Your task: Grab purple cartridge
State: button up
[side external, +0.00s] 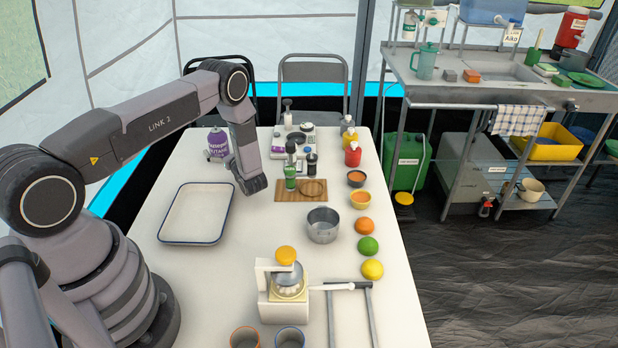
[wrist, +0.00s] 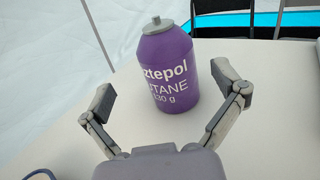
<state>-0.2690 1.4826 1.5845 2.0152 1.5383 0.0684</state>
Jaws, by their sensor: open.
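The purple cartridge (side external: 217,146) stands upright near the far left part of the white table in the side external view, just left of my wrist. In the wrist view the purple cartridge (wrist: 166,72) is upright, with white lettering and a grey nozzle on top. My gripper (wrist: 163,88) is open, its two fingers spread to the left and right in front of the cartridge. The cartridge stands between their lines, a little beyond the palm. The fingers do not appear closed on it. In the side external view my arm hides most of the gripper.
A white tray (side external: 196,213) with a blue rim lies in front of the cartridge. A wooden board (side external: 287,196) with bottles, a metal pot (side external: 322,226), a juicer (side external: 283,300) and fruit stand to the right. Chairs (side external: 313,76) stand behind the table (side external: 232,250).

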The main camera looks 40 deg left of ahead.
aim_at(218, 138)
jog(key=a, duration=0.1)
jog(key=w+a, duration=0.1)
jog(key=a, duration=0.2)
jog(key=shift+w+a+r, duration=0.15)
jog(key=shift+w+a, duration=0.1)
jog(key=shift+a, duration=0.1)
jog(key=c, duration=1.3)
jog(key=shift+r, duration=0.1)
